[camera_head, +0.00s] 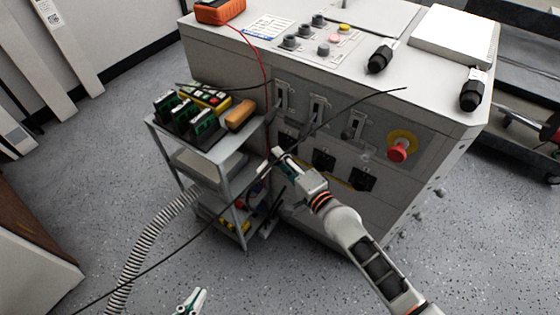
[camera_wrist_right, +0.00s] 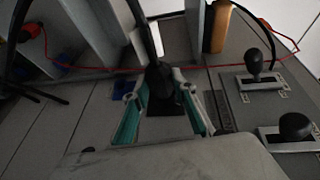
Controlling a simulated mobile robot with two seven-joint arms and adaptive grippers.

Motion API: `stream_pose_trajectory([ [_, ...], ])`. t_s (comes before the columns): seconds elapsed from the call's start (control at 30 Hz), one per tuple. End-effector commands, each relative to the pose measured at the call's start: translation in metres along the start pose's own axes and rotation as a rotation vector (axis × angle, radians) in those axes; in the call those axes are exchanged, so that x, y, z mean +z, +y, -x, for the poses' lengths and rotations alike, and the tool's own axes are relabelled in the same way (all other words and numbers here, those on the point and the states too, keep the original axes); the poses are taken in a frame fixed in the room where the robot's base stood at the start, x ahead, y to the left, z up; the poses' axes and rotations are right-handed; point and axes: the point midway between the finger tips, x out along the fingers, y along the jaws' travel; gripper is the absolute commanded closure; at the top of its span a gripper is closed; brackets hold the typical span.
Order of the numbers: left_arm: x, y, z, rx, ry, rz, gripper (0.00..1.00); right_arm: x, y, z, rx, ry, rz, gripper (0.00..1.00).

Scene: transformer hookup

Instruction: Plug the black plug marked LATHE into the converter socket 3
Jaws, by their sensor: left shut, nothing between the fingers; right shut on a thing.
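The grey converter cabinet (camera_head: 420,130) has a row of black sockets low on its front, including a middle socket (camera_head: 323,161) and a right one (camera_head: 363,180). Their numbers cannot be read. My right gripper (camera_head: 281,160) is at the left end of this row. In the right wrist view it is shut on a black plug (camera_wrist_right: 160,78) with its cable rising behind. A dark square plate shows just below the plug; whether the plug is seated cannot be told. Its marking is hidden. My left gripper (camera_head: 190,302) is shut and empty, low over the floor.
Two black plugs, one (camera_head: 380,58) and another (camera_head: 471,94), lie on the cabinet top. A cart (camera_head: 218,152) with green-black blocks stands left of the panel. A black cable (camera_head: 340,117) crosses the front. A red stop button (camera_head: 398,149) sticks out at right.

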Motion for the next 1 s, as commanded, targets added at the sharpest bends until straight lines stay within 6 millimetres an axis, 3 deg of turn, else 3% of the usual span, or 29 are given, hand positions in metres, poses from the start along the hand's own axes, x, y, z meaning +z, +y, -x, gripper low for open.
stream_pose_trajectory([
  [0.3,0.002,0.000,0.000,-0.001,-0.002,0.004,1.00,-0.007,0.000,-0.003,0.000,0.001,0.000,1.00],
  [0.33,0.002,0.000,0.000,-0.001,-0.002,0.004,1.00,-0.007,0.000,-0.003,0.000,0.000,-0.001,0.69],
  [0.4,0.002,0.000,0.000,-0.001,-0.002,0.004,1.00,-0.007,0.000,-0.003,0.000,0.001,0.000,0.55],
  [0.67,0.004,0.001,0.001,0.002,-0.006,0.003,1.00,-0.006,0.001,-0.002,0.002,0.000,0.000,0.55],
  [0.77,0.017,0.004,0.003,0.011,-0.033,-0.003,1.00,-0.006,0.002,-0.001,0.002,0.000,-0.001,0.55],
  [1.0,0.019,0.004,0.003,0.010,-0.037,-0.001,1.00,-0.005,0.004,0.021,0.004,0.000,-0.004,0.55],
])
